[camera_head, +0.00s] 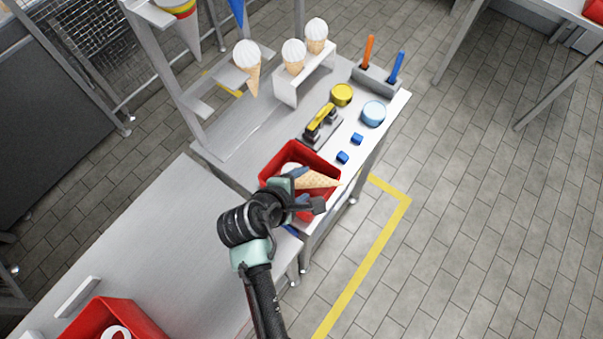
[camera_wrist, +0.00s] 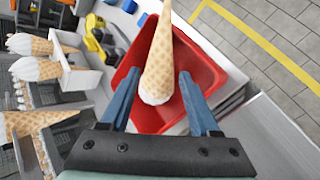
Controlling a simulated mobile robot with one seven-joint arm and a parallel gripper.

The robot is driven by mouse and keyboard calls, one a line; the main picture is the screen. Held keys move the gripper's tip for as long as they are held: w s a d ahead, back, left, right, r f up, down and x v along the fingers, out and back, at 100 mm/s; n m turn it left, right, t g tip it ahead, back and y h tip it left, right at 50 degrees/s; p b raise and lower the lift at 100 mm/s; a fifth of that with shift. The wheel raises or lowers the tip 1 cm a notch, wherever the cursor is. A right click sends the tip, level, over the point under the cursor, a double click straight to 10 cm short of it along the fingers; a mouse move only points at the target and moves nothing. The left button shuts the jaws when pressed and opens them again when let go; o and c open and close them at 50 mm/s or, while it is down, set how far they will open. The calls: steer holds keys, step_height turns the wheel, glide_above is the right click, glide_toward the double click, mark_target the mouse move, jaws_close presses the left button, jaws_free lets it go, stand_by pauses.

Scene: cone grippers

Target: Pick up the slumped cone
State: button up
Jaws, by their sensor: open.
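The slumped cone (camera_wrist: 160,62) is a tan waffle cone with a white top, leaning in a red bin (camera_wrist: 203,75). In the wrist view its white end lies between the tips of my two blue fingers, and its point reaches past the bin's far rim. My gripper (camera_wrist: 154,88) is open, with a gap between each finger and the cone. In the head view the cone (camera_head: 318,179) slants across the red bin (camera_head: 301,150), and my gripper (camera_head: 300,188) is over the bin. My wrist hides part of the bin and the cone's white end.
Upright cones (camera_head: 294,55) stand in a white holder behind the bin. Another cone (camera_head: 247,65) sits in a rack at left. A yellow-handled tool (camera_head: 321,122), yellow tub (camera_head: 342,94), light blue tub (camera_head: 373,113) and small blue blocks (camera_head: 357,139) lie on the counter.

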mark_target(308, 181)
steer(key=shift+x, duration=2.8)
steer(key=c, duration=0.6)
step_height(308, 181, up, 10)
steer(key=shift+r, duration=0.1)
